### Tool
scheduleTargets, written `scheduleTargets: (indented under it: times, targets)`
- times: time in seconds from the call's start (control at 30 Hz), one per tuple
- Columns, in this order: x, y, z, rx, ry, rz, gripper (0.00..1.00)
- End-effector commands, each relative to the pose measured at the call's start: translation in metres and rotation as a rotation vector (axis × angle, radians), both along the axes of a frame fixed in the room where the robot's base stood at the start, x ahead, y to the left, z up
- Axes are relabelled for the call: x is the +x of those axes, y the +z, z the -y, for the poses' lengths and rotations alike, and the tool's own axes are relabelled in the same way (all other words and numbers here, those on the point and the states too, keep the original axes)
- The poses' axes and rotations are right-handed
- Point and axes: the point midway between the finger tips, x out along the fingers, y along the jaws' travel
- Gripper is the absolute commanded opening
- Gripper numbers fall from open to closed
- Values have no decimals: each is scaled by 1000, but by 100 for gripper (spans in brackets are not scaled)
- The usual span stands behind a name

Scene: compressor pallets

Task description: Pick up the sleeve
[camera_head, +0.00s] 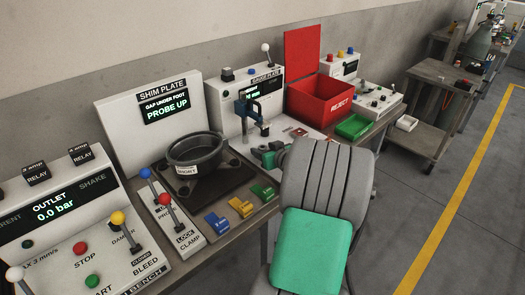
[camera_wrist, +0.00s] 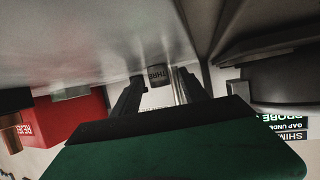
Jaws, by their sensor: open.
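In the wrist view, a small dark grey cylindrical piece (camera_wrist: 158,75) with part of a label reading "THRE" shows between and just beyond my gripper's fingertips. It looks like the sleeve, but I cannot be sure. My gripper (camera_wrist: 157,88) is open, with one dark finger on each side of the view toward the piece. I cannot tell whether a finger touches it. In the head view, my grey ribbed arm with a green pad hides much of the bench near the middle, and I cannot make out the sleeve there.
A red REJECT bin (camera_head: 326,101) stands with its lid up, beside a green tray (camera_head: 353,126). A dark round pot (camera_head: 196,150) sits before the SHIM PLATE panel (camera_head: 163,97). Blue, yellow and green blocks line the bench's front edge.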

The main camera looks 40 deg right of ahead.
Motion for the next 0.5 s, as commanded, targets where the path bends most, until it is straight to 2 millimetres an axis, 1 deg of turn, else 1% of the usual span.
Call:
scheduleTargets:
  times: [0.2,0.5]
  targets:
    - [1,0,1,0,-1,0,51]
    - [1,0,0,-1,-1,0,26]
